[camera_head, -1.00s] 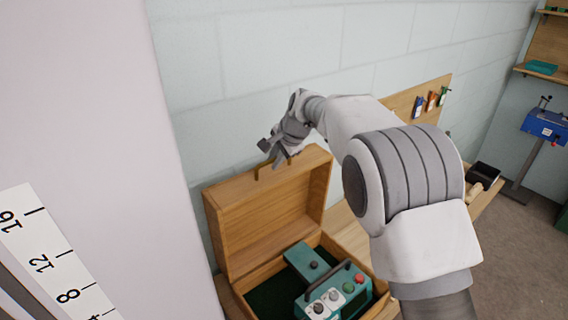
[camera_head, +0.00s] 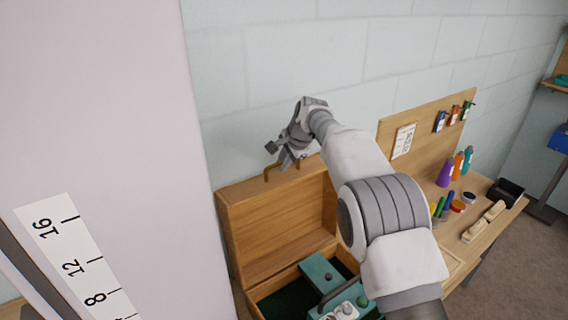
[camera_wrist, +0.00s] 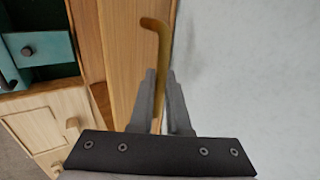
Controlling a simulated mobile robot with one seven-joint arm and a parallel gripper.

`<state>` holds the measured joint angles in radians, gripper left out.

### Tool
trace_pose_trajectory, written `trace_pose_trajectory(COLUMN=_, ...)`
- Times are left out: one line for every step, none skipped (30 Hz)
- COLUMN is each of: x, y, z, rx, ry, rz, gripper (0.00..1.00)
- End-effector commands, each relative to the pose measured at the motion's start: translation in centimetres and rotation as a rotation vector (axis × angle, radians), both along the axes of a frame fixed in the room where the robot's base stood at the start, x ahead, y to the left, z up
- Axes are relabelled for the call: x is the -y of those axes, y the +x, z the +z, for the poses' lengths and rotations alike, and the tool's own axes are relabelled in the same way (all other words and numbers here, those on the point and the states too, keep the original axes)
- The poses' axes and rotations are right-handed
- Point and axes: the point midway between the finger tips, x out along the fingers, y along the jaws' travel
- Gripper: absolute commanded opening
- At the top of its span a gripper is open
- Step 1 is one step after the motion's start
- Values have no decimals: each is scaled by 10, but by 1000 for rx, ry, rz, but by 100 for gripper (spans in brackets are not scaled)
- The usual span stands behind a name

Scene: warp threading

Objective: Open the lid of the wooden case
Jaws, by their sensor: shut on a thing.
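The wooden case (camera_head: 250,292) stands on the workbench with its lid (camera_head: 275,220) raised upright near the wall. A brass handle (camera_head: 272,170) sits on the lid's top edge. My gripper (camera_head: 284,156) is at this handle. The inside of the case is dark green and holds a teal device (camera_head: 322,275) with knobs. The lower part of the case is cut off by the picture's edge.
A pale wall (camera_head: 290,60) is close behind the lid. To the right, the bench (camera_head: 470,245) holds bottles, small coloured items, a black tray (camera_head: 506,193) and a wooden pegboard (camera_head: 425,135). A large pale panel with a scale (camera_head: 110,110) fills the left.

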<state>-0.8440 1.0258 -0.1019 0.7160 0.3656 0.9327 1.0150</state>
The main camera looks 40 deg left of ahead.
Motion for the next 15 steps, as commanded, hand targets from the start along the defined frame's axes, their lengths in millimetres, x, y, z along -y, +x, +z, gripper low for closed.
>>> trace_pose_trajectory(x=0, y=0, z=0, rx=-2, ry=0, rz=0, gripper=0)
trace_pose_trajectory(x=0, y=0, z=0, rx=-2, ry=0, rz=0, gripper=0)
trace_pose_trajectory(x=0, y=0, z=0, rx=-2, ry=0, rz=0, gripper=0)
trace_pose_trajectory(x=0, y=0, z=0, rx=-2, ry=0, rz=0, gripper=0)
trace_pose_trajectory(x=0, y=0, z=0, rx=-2, ry=0, rz=0, gripper=0)
trace_pose_trajectory(x=0, y=0, z=0, rx=-2, ry=0, rz=0, gripper=0)
trace_pose_trajectory(x=0, y=0, z=0, rx=-2, ry=0, rz=0, gripper=18)
trace_pose_trajectory(x=0, y=0, z=0, rx=-2, ry=0, rz=0, gripper=24)
trace_pose_trajectory(x=0, y=0, z=0, rx=-2, ry=0, rz=0, gripper=31)
trace_pose_trajectory(x=0, y=0, z=0, rx=-1, ry=-1, rz=1, gripper=36)
trace_pose_trajectory(x=0, y=0, z=0, rx=0, ry=-1, rz=0, gripper=42)
trace_pose_trajectory(x=0, y=0, z=0, rx=0, ry=-1, rz=0, gripper=45)
trace_pose_trajectory(x=0, y=0, z=0, rx=0, ry=-1, rz=0, gripper=45)
trace_pose_trajectory(x=0, y=0, z=0, rx=0, ry=-1, rz=0, gripper=45)
trace_pose_trajectory(x=0, y=0, z=0, rx=0, ry=-1, rz=0, gripper=45)
